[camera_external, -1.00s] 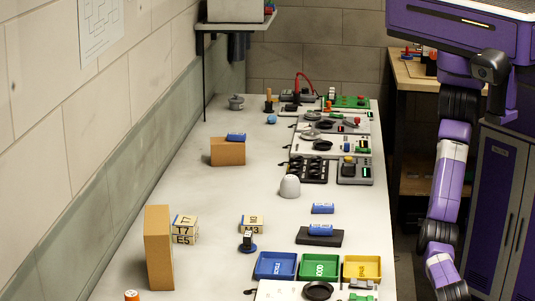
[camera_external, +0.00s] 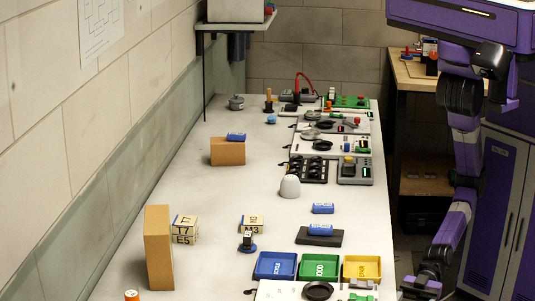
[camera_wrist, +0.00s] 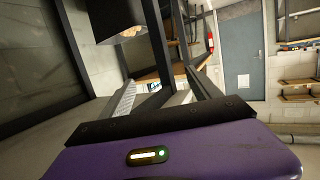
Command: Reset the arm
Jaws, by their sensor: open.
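My arm (camera_external: 467,150) hangs down at the right of the bench in the external view, bent at the elbow. My gripper (camera_external: 420,289) is low at the bottom right, just beyond the bench's right edge and apart from the bench objects. In the wrist view my gripper (camera_wrist: 165,92) shows its purple body and dark bar, with two pale fingers spread apart. Nothing shows between the fingers.
The bench (camera_external: 215,210) holds blue (camera_external: 275,265), green (camera_external: 319,267) and yellow (camera_external: 361,268) trays, a tall cardboard box (camera_external: 158,247) and control panels (camera_external: 330,147). A wooden side table (camera_external: 412,72) stands behind. Purple cabinets (camera_external: 495,215) stand at right.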

